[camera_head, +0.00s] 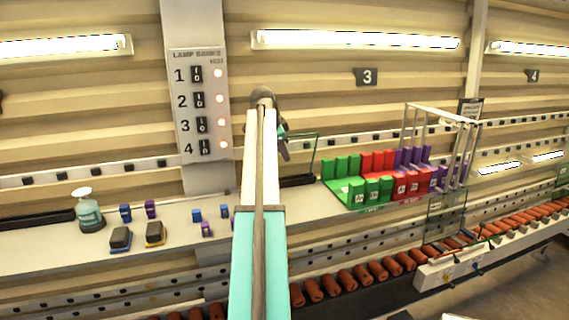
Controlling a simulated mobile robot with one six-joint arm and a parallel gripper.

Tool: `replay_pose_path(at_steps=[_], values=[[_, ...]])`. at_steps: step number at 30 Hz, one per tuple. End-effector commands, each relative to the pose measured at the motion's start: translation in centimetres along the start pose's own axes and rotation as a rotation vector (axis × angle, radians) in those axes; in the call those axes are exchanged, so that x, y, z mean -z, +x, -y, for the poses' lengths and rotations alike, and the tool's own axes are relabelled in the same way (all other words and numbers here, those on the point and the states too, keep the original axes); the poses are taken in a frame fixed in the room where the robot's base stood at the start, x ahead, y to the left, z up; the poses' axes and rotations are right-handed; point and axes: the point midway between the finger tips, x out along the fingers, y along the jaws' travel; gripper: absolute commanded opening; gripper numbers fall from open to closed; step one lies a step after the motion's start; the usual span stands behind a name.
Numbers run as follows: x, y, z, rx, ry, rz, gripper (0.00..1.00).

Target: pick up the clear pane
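A clear pane (446,216) with dark edges stands upright at the right, by the roller conveyor below the shelf. A second clear pane (307,158) stands upright on the shelf at a dark base, just right of my arm. My arm reaches up through the middle of the view. My gripper (283,150) is at its far end, small and dark, close to the left edge of the second pane. The arm partly hides the gripper, and I cannot tell whether its fingers are open or touching the pane.
Green, red and purple blocks (375,185) stand in rows on the shelf, with a white frame (440,115) at their right. A soap bottle (88,211), two sponges (137,237) and small clips lie left of my arm. A roller conveyor (378,271) runs below.

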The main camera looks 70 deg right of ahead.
Motion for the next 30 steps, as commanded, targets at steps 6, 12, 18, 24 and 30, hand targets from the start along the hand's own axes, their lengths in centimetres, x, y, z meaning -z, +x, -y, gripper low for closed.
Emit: replay_pose_path(at_steps=[6, 12, 18, 24, 30], values=[[0.1, -0.2, 0.2, 0.005, 0.001, -0.002, 0.0], [0.1, -0.2, 0.2, 0.006, 0.001, -0.002, 0.0], [0.2, -0.4, 0.3, 0.007, 0.001, -0.002, 0.0], [0.5, -1.1, 0.7, 0.009, 0.001, -0.003, 0.0], [0.9, -2.2, 1.0, 0.006, 0.0, -0.002, 0.0]])
